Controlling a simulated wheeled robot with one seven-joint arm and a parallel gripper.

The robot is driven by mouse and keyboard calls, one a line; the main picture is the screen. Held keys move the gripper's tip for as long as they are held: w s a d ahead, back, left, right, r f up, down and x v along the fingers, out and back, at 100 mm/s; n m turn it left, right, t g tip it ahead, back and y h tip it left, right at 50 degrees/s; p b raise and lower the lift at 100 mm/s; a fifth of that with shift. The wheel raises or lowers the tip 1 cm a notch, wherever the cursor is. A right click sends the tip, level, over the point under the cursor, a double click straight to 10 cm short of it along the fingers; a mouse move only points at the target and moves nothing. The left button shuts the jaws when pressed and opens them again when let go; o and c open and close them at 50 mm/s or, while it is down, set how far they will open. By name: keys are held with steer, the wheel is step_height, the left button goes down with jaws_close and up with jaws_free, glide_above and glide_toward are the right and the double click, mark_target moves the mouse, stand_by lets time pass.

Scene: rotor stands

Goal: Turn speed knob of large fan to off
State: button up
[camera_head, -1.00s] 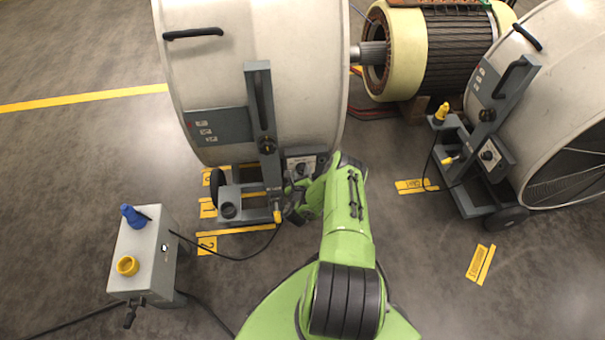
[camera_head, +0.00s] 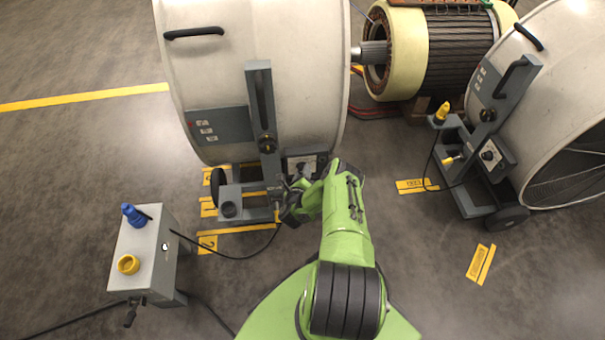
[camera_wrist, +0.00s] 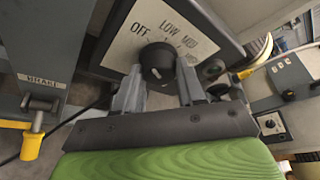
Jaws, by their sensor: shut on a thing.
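The large fan (camera_head: 250,90) is the pale drum at the upper left in the head view, on a grey wheeled stand. Its control panel (camera_head: 303,163) is partly hidden by my arm. In the wrist view, the white dial plate (camera_wrist: 125,48) reads OFF, LOW and MID. The black speed knob (camera_wrist: 157,58) sits below these words. My gripper (camera_wrist: 158,70) is shut on the knob, with one finger on each side. I cannot tell clearly which mark the knob points to.
A second fan (camera_head: 560,80) on its stand is at the right. A grey box (camera_head: 145,255) with blue and yellow plugs stands at the lower left. A black cable (camera_head: 235,258) runs from it across the floor. A yellow BRAKE lever (camera_wrist: 32,146) is left of my gripper.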

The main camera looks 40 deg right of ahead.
steer(key=o, duration=1.1)
steer(key=shift+c, duration=0.2)
steer(key=p+v, duration=0.6)
steer(key=v, duration=0.9)
steer(key=shift+s+a, duration=0.25)
steer(key=shift+s, duration=0.05)
